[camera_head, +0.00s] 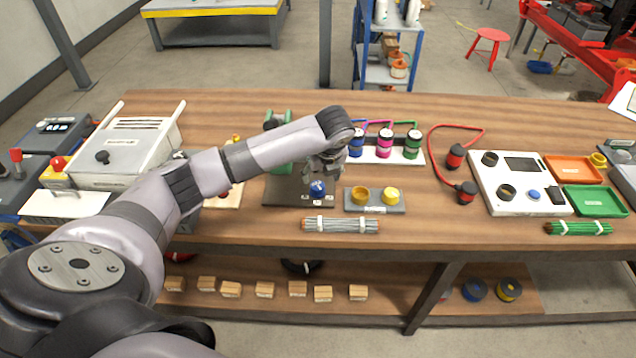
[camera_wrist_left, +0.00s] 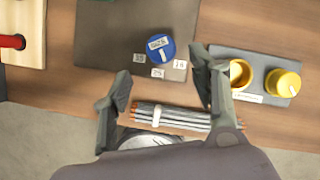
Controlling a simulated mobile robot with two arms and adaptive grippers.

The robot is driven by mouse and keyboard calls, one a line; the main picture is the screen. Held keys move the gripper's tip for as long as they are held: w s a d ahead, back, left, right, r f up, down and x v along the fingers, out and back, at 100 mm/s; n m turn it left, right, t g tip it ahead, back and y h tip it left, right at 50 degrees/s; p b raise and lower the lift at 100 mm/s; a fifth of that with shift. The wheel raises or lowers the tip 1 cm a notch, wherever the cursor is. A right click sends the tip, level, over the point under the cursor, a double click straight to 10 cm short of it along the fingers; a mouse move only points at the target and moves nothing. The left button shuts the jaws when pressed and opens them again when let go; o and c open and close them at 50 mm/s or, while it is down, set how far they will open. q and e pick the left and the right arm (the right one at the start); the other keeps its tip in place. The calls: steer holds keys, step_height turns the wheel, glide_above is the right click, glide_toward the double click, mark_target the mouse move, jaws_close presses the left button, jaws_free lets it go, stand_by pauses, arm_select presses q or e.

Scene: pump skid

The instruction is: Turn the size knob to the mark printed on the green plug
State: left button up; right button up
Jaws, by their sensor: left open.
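The blue size knob (camera_head: 317,188) sits on a dark grey plate, just below my left gripper (camera_head: 322,172) in the head view. In the left wrist view the knob (camera_wrist_left: 160,47) has a white label on top, and small white mark labels lie on the plate around its near side. My left gripper (camera_wrist_left: 161,68) is open, its fingers apart on either side of the knob's near side, not visibly touching it. The green plug (camera_head: 412,146) stands at the right end of a white rack with a blue and a magenta plug. Its print is too small to read.
A bundle of grey rods (camera_head: 340,225) lies in front. A green machine (camera_head: 277,120) stands behind, partly hidden by my arm. A white tester panel (camera_head: 510,195) is farther right.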

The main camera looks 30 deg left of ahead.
mark_target(318, 186)
arm_select(q)
steer(key=x, duration=0.8)
steer(key=shift+r, duration=0.1)
steer(key=c, duration=1.2)
